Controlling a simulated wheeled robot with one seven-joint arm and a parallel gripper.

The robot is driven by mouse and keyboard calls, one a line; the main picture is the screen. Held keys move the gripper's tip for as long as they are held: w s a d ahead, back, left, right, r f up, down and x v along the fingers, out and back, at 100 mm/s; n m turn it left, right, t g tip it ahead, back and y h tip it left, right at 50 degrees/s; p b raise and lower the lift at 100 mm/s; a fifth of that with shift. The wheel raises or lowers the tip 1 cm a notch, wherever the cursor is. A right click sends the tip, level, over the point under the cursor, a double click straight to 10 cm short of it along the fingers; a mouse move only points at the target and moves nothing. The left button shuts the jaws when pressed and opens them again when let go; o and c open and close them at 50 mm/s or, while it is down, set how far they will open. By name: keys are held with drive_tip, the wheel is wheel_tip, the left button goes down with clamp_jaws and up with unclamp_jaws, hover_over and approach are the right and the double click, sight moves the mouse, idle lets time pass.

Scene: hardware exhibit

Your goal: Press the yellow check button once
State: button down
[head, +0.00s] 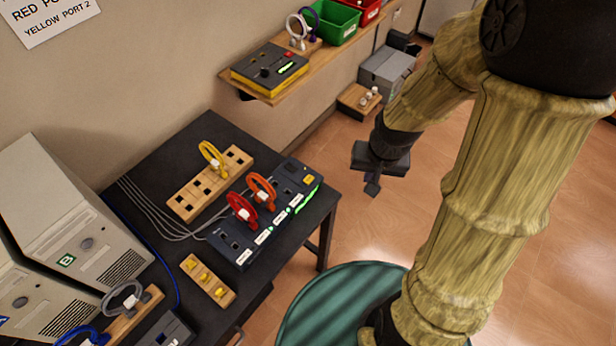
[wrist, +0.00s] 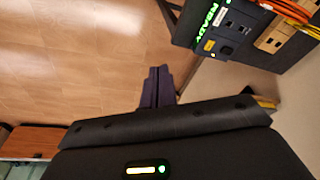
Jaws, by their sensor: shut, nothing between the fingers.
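The yellow check button (head: 308,179) is a small square at the far right end of a dark port panel (head: 231,243) on the black table. In the wrist view the yellow button (wrist: 209,45) shows near the top, beside green lit READY lettering. My gripper (head: 372,188) hangs over the floor, to the right of the table and apart from the panel. Its fingers (wrist: 157,84) are closed together and empty. Red and orange cable loops stand plugged into the panel.
A wooden socket block (head: 182,205) with a yellow cable loop stands behind the panel. A wall shelf (head: 268,98) holds a black-and-yellow device and bins. A grey box (head: 386,72) stands on the floor beyond my gripper. Open floor lies between my gripper and the table.

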drive_tip(key=w+a+f+m+y+p, duration=0.3)
drive_tip(key=w+a+f+m+y, duration=0.15)
drive_tip(key=w+a+f, duration=0.35)
drive_tip(key=m+t+y+p, duration=0.2)
drive_tip(key=m+y, duration=0.1)
drive_tip(key=m, duration=0.5)
hover_over(312, 180)
wheel_tip(312, 180, down, 3)
drive_tip(key=shift+r, duration=0.15)
drive_tip(key=shift+s, duration=0.1)
wheel_tip(312, 180, down, 9)
drive_tip(key=b, duration=0.7)
idle(0.9)
drive_tip(key=shift+f+b, duration=0.3)
drive_tip(key=shift+f, duration=0.05)
